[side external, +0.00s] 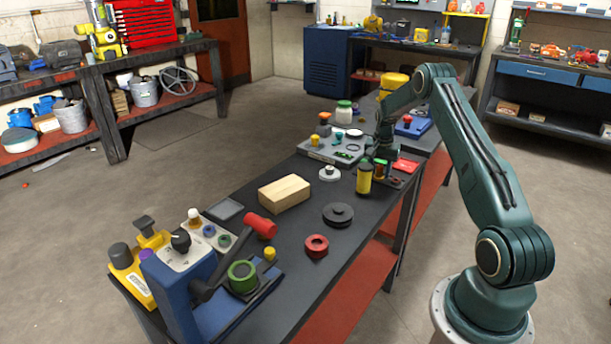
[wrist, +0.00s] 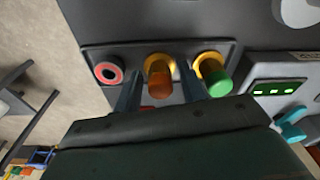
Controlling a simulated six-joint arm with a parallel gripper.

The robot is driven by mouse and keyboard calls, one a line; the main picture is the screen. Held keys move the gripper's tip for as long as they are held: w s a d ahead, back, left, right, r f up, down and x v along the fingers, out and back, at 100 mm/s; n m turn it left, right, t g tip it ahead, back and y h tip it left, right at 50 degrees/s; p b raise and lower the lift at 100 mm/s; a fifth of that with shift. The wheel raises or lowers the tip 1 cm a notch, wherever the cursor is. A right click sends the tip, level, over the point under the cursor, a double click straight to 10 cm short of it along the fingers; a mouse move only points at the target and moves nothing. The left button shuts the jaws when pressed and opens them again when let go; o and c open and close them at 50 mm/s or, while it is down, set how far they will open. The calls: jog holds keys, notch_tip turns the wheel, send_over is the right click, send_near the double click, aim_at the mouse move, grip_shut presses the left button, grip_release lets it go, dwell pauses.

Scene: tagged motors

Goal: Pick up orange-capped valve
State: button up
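The orange-capped valve (wrist: 158,76) stands on a dark panel (wrist: 132,53) in the wrist view, with a yellow collar at its base. My gripper (wrist: 161,88) is open, with one finger on each side of the orange cap and a visible gap beside it. In the side view my gripper (side external: 383,152) points down over the far part of the bench, close to the panel. The orange cap cannot be made out clearly there, as my gripper is in front of or beside it.
A green-capped valve (wrist: 215,76) stands just right of my right finger. A red ring (wrist: 108,73) lies left on the panel. A grey box with a teal knob (wrist: 291,118) is at right. A wooden block (side external: 284,193) and black disc (side external: 338,214) lie on the bench.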

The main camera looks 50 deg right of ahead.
aim_at(380, 165)
grip_shut()
jog(key=shift+r, duration=0.2)
notch_tip(380, 165, up, 20)
jog(key=shift+f, duration=0.15)
dwell(0.5)
dwell(0.4)
